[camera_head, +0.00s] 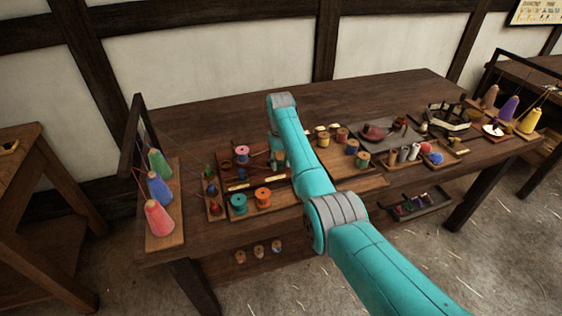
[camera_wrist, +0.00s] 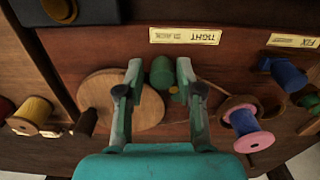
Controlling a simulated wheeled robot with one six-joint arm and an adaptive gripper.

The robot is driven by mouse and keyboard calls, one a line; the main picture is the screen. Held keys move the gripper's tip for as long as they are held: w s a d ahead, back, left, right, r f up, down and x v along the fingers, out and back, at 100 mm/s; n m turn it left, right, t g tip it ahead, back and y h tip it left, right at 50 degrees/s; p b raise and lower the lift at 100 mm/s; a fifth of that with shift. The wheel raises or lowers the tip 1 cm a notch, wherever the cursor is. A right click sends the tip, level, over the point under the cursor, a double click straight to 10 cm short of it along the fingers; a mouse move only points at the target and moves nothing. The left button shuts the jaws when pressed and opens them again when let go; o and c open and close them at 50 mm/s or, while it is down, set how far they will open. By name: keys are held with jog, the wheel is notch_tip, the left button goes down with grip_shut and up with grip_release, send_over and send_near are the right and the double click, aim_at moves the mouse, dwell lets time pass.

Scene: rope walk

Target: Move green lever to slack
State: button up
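A green knob (camera_wrist: 162,72), seemingly the green lever's handle, stands on the dark wooden board (camera_wrist: 110,50) in the wrist view. My gripper (camera_wrist: 159,70) is open, with one finger on each side of the knob. Small gaps show between the knob and both fingers. A label reading TIGHT (camera_wrist: 185,36) appears upside down just above the knob. In the head view my gripper (camera_head: 278,160) is low over the board at the middle of the table, and the green knob cannot be made out there.
A round wooden disc (camera_wrist: 95,100) lies left of the knob. A blue knob (camera_wrist: 285,75) and a pink spool (camera_wrist: 248,128) are to the right. Colored cones (camera_head: 158,188) stand at the table's left end.

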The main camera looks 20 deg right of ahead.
jog(key=shift+r, duration=3.55)
